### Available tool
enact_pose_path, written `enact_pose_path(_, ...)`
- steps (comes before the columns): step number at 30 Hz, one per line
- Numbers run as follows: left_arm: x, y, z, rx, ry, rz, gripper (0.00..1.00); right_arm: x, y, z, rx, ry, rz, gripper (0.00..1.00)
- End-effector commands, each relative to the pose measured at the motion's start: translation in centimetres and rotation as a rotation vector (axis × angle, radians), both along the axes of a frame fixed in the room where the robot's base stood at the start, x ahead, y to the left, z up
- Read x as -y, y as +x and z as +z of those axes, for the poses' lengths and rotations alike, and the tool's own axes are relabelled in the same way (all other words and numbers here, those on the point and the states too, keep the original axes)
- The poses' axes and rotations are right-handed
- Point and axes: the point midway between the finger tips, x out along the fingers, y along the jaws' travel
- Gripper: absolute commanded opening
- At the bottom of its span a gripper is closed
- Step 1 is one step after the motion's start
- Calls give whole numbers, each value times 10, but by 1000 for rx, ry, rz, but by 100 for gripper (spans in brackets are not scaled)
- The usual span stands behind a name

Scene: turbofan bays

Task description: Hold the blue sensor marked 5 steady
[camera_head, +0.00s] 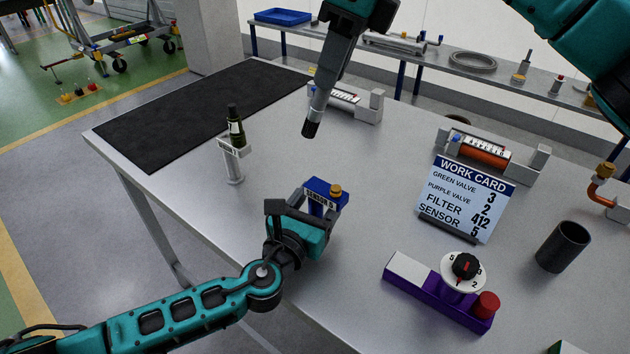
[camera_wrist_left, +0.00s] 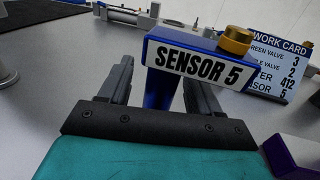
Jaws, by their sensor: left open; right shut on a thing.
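The blue sensor (camera_head: 327,194) stands on the grey table, with a white label reading SENSOR 5 and a brass knob on top. In the left wrist view, the sensor (camera_wrist_left: 195,55) has its blue post between the two fingers. My left gripper (camera_head: 301,204) is open, with one finger on each side of the post; contact is not clear. My right gripper (camera_head: 326,78) is above the table at the top middle, shut on a grey tapered tool (camera_head: 318,100) with a black tip. The tool points down, apart from the sensor.
A work card (camera_head: 466,200) lists SENSOR 5. A purple valve (camera_head: 440,290) with a dial and red knob lies front right. A black cup (camera_head: 562,247) stands at far right. A bottle (camera_head: 235,127) sits in a stand at left, beside a black mat (camera_head: 190,115).

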Motion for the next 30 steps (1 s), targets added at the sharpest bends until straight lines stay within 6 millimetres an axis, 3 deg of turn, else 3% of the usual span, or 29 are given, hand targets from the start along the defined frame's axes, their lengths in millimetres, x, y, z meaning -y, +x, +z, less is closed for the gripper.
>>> enact_pose_path(15, -41, -89, -1, -2, 2, 0, 63, 0, 0, 0, 0, 0, 0, 0)
enact_pose_path(21, -47, -101, 0, 0, 0, 1, 63, 0, 0, 0, 0, 0, 0, 0)
enact_pose_path(30, -47, -102, 0, 0, 0, 0, 63, 0, 0, 0, 0, 0, 1, 0)
